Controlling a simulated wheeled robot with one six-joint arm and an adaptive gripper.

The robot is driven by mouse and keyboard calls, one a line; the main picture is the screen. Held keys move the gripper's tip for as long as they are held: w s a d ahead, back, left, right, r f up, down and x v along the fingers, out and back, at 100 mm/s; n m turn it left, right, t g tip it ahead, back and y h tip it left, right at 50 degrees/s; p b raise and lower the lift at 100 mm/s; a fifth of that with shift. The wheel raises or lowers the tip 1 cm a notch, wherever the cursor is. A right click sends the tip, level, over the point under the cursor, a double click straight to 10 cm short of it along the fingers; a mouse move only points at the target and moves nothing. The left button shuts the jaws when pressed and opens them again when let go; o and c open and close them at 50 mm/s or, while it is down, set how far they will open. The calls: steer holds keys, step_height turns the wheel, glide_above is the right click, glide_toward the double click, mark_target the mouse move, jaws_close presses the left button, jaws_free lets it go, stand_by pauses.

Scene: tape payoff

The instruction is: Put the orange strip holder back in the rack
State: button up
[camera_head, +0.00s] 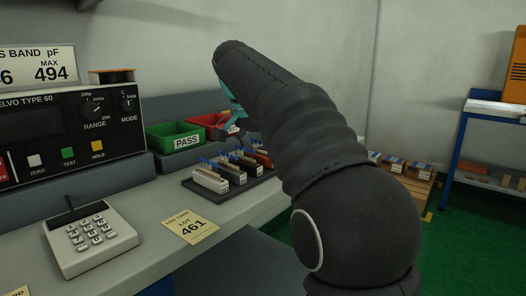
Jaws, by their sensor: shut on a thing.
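My gripper (232,104) shows only as a few teal parts beside the dark sleeve of my arm, above the red bin and the rack. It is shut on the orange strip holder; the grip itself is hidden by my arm. The dark rack (196,187) stands on the grey bench and bears several strip holders with blue tops. The nearest is a pale strip holder (210,181) at the left end. An orange-brown piece (263,158) shows at the rack's right end, next to my arm; I cannot tell whether it is seated or held.
A green PASS bin (174,139) and a red bin (209,121) stand behind the rack. A yellow lot card (190,226) and a keypad (91,241) lie in front and left. A meter (65,135) stands at the left. A blue-framed shelf (460,150) is far right.

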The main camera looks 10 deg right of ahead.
steer(key=shift+f, duration=0.2)
steer(key=o, duration=0.8)
steer(key=shift+o, duration=0.2)
steer(key=shift+a+r, duration=0.1)
steer(key=shift+r, duration=0.4)
steer(key=p+v, duration=0.1)
steer(key=v, duration=1)
steer(key=shift+r+p, duration=0.2)
steer(key=shift+p, duration=0.2)
